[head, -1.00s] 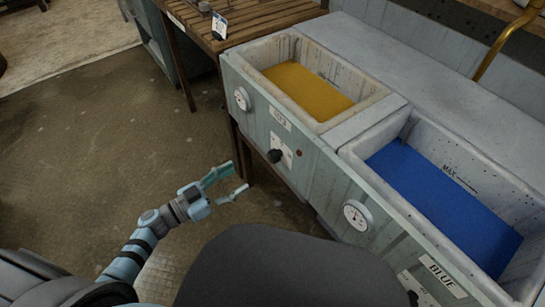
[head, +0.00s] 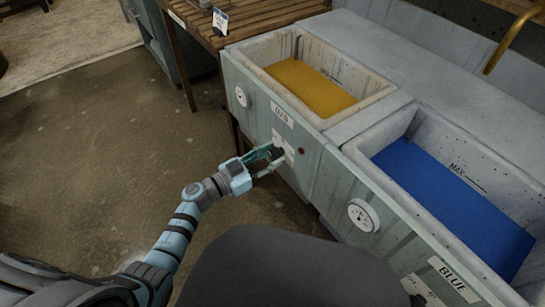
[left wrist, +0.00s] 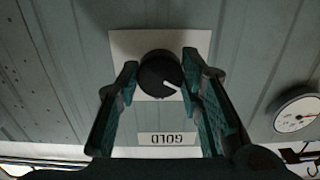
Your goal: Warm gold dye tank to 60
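The gold dye tank (head: 350,112) holds yellow-gold liquid (head: 311,84). Its front has a round white gauge (head: 241,96), a GOLD label (head: 282,115) and a black knob (left wrist: 160,74) on a white plate (left wrist: 199,40). In the left wrist view, upside down, the knob's white pointer aims right and slightly down. My left gripper (head: 268,160) is at the knob, its fingers (left wrist: 160,72) open on either side of it. Whether they touch it is unclear. In the head view the gripper partly hides the knob. The gauge reading is too small to tell. My right gripper is not in view.
The blue tank (head: 510,160) stands to the right with its own gauge (head: 363,215) and BLUE label (head: 453,279). A small reddish-brown spot (head: 301,151) is beside the gold knob. A slatted wooden table (head: 262,18) stands behind left. The floor at left is clear.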

